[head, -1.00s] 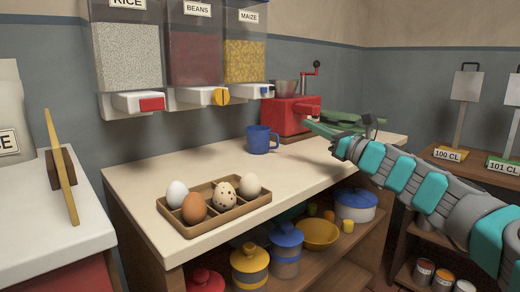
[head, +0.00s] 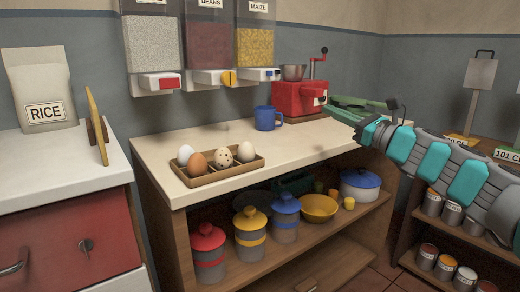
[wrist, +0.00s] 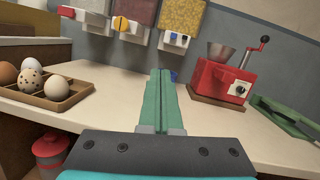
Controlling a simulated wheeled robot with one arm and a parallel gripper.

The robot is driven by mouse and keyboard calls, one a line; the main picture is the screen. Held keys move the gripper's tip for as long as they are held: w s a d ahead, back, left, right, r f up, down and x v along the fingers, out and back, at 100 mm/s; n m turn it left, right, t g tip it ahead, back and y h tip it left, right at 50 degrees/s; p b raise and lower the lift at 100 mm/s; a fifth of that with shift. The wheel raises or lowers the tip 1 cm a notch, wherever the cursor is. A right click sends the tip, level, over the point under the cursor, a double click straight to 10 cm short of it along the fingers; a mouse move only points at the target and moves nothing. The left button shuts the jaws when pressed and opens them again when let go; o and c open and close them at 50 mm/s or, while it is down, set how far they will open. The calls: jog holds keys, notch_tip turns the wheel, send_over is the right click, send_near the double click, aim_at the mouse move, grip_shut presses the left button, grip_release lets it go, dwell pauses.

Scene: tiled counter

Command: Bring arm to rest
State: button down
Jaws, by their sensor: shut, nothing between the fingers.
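My gripper (head: 344,112) is at the right end of the counter in the head view, in front of the red grinder. In the wrist view its two green fingers (wrist: 163,75) lie together, shut and empty, pointing over the counter toward the back wall. My arm reaches in from the right side of the head view. The fingers hide most of the blue mug in the wrist view.
On the counter (head: 290,150) stand an egg tray (head: 215,176) with several eggs, a blue mug (head: 268,118) and a red grinder (head: 300,98). A green tray-like thing (wrist: 285,118) lies right of the grinder. Dispensers (head: 210,40) hang above. Lidded pots fill the shelf below.

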jog(key=s+a+n+g+y, duration=0.1)
jog(key=s+a+n+g, duration=0.4)
jog(key=s+a+n, duration=0.5)
jog(key=s+a+f+n+g+h+p, duration=0.25)
jog(key=s+a+f+n+g, duration=0.3)
jog(key=s+a+f, duration=0.4)
jog(key=s+d+f+n+g+h, duration=0.3)
jog(key=s+f+n+h, duration=0.3)
jog(key=s+f, duration=0.6)
jog(key=s+d+f+n+g+h, duration=0.3)
jog(key=s+d+f+h, duration=0.3)
jog(key=s+d+f, duration=0.5)
jog(key=s+d+n+p, duration=0.1)
jog(key=d, duration=0.2)
jog(key=shift+s+f+g, duration=0.3)
jog(key=shift+s+g, duration=0.05)
jog(key=shift+n, duration=0.25)
